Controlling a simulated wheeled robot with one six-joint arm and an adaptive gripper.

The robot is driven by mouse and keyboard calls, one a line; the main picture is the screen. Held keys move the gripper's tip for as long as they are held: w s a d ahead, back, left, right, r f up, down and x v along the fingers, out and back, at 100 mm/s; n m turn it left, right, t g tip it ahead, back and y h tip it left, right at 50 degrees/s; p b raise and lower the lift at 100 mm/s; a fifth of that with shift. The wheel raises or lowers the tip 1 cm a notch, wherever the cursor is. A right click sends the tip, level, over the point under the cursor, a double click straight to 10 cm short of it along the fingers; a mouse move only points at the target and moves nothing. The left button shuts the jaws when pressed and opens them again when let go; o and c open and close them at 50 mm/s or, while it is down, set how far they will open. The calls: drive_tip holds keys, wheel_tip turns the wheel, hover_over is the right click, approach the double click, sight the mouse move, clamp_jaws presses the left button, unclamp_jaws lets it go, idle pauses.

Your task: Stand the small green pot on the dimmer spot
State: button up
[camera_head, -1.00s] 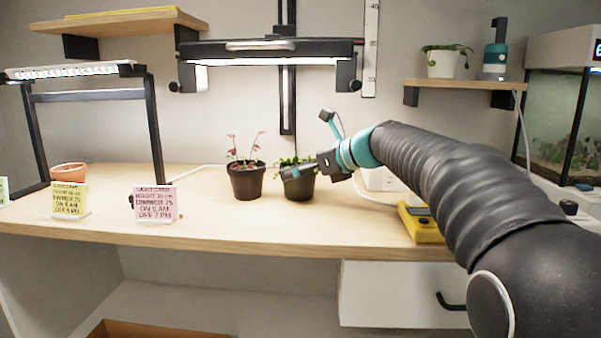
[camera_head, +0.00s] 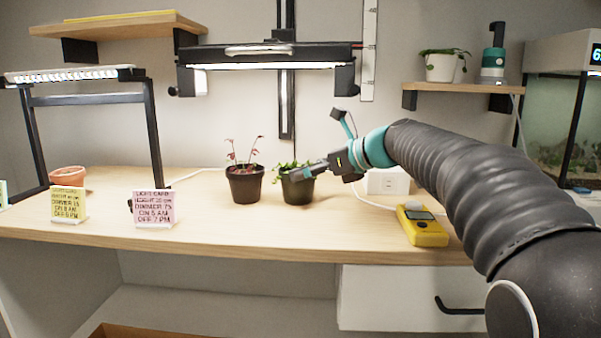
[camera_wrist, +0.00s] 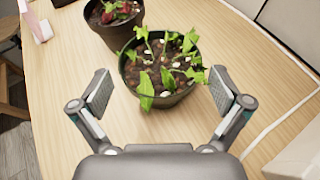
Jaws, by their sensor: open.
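The small green pot (camera_head: 297,190) is very dark and holds a leafy green plant. It stands upright on the wooden bench, right of a black pot (camera_head: 245,187) with a reddish plant. In the wrist view the green pot (camera_wrist: 160,92) sits just beyond and between the spread fingers. My gripper (camera_head: 303,172) reaches it from the right and is open, with no grip visible. The wrist view shows clear gaps between the fingers (camera_wrist: 161,92) and the pot's sides. A lit lamp (camera_head: 265,66) hangs above the bench. Another lamp (camera_head: 70,74) sits on a frame at left.
A yellow card (camera_head: 68,203) and a pink card (camera_head: 154,206) stand near the front edge. The yellow card's text is hard to read. A white cable runs beside the pot.

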drive_tip(key=s+d, duration=0.2)
drive_tip(key=d, duration=0.2)
drive_tip(key=s+d, duration=0.5)
drive_tip(key=d, duration=0.2)
drive_tip(key=shift+s+d+r, duration=0.15)
drive_tip(key=shift+d+r, duration=0.15)
drive_tip(key=shift+r, duration=0.1)
